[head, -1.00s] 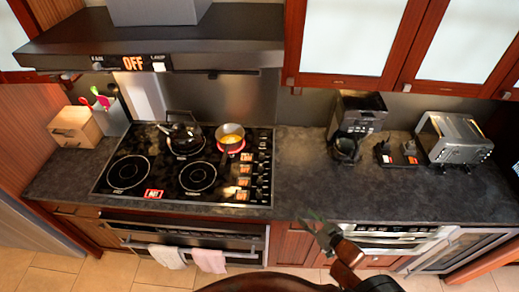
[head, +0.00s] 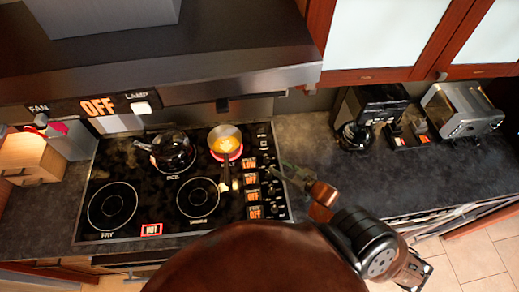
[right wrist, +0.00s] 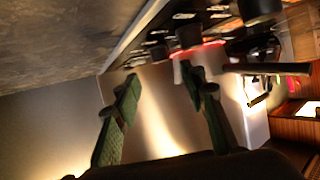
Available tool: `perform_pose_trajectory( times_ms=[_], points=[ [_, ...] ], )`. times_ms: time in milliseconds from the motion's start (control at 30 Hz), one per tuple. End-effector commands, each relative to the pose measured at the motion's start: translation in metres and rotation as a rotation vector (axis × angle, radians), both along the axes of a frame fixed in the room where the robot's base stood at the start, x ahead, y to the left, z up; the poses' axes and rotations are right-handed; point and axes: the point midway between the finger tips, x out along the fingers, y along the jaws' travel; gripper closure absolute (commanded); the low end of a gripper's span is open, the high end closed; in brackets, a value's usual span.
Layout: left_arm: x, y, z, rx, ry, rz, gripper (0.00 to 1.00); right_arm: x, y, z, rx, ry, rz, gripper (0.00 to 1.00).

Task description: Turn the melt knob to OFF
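The black cooktop (head: 145,190) has a column of dark knobs (head: 275,178) along its right edge, beside orange-lit labels (head: 250,179). The labels are too small to read surely, so I cannot tell which knob is melt. A small pan (head: 225,139) with yellow contents sits on the red-glowing back right burner. My right gripper (head: 284,170) is just right of the knobs, apparently above the counter edge of the cooktop. In the right wrist view, its two green fingers (right wrist: 160,77) are apart with nothing held between them. My left gripper is out of view.
A dark kettle (head: 172,152) stands left of the pan. The range hood (head: 170,60) overhangs the back. A coffee maker (head: 365,115) and a toaster (head: 465,108) stand on the right. The counter (head: 300,133) between cooktop and coffee maker is clear.

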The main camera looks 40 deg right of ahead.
Motion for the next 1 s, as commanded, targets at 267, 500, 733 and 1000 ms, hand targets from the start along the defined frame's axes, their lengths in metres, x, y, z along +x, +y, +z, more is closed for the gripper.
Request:
perform_pose_trajectory(
  times_ms=[267, 500, 733, 1000],
  points=[
    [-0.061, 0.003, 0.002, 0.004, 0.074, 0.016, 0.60, 0.034, 0.004, -0.012, 0.001, 0.001, 0.001, 0.62],
    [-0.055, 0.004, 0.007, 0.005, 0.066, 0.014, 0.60, 0.064, 0.007, -0.026, 0.000, 0.002, 0.000, 0.62],
    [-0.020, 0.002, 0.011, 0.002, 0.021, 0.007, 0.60, 0.074, 0.008, -0.031, 0.000, 0.003, 0.001, 0.62],
    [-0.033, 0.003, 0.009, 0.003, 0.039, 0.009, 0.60, 0.073, 0.008, -0.032, 0.000, 0.003, 0.001, 0.66]
  ],
)
